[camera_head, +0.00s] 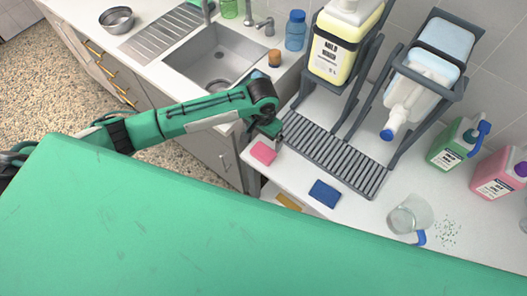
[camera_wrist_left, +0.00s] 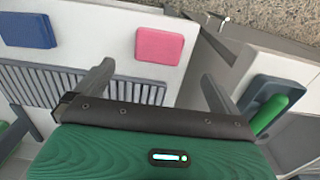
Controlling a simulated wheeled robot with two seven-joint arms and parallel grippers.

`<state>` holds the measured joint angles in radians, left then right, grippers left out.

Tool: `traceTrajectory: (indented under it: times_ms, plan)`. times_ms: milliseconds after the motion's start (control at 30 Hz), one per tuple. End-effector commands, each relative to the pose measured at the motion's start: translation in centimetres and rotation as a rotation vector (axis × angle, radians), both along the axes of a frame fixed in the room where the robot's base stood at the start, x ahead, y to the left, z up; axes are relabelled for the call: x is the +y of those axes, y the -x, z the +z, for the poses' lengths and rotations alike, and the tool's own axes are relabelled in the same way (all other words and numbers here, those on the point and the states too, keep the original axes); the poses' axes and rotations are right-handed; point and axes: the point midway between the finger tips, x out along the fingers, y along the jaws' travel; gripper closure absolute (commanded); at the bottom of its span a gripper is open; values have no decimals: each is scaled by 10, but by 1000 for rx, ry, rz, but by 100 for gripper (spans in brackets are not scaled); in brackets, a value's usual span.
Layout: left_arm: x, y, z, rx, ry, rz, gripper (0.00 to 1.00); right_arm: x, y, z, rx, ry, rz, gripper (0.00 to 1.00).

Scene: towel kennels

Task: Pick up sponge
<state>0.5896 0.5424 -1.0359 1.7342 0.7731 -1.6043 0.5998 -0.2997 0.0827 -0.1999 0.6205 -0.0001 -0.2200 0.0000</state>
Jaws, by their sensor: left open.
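A pink sponge (camera_head: 263,152) lies on the white counter near its front-left corner. It also shows in the left wrist view (camera_wrist_left: 160,45), beyond my fingertips and between their lines. A dark blue sponge (camera_head: 325,193) lies farther right near the front edge, and at the upper left of the left wrist view (camera_wrist_left: 28,30). My left gripper (camera_head: 268,131) is just behind the pink sponge, over the end of the ribbed grate. Its two fingers (camera_wrist_left: 157,82) are spread with nothing between them. My right gripper is not in view.
A dark ribbed grate (camera_head: 330,155) runs behind the sponges. Tilted jugs, one yellow (camera_head: 333,55), stand in dark racks behind it. A clear measuring jug (camera_head: 410,214) and green bottle (camera_head: 452,146) are at right. The sink (camera_head: 213,58) is left. Bare counter lies between the sponges.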

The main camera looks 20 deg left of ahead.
Motion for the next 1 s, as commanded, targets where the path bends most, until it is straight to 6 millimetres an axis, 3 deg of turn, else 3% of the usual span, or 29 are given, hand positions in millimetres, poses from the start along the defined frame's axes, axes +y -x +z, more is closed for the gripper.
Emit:
traceTrajectory:
  times_ms: [200, 467, 800, 1000]
  plan:
    - [0, 0, -35, 1, 0, 0, 0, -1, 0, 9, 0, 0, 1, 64]
    - [-1, -1, -51, -1, 0, -1, 0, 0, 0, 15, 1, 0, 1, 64]
    - [-3, -2, -92, -1, 0, 0, 0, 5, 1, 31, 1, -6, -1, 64]
    - [-3, -2, -98, -3, 1, -2, 0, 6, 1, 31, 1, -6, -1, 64]
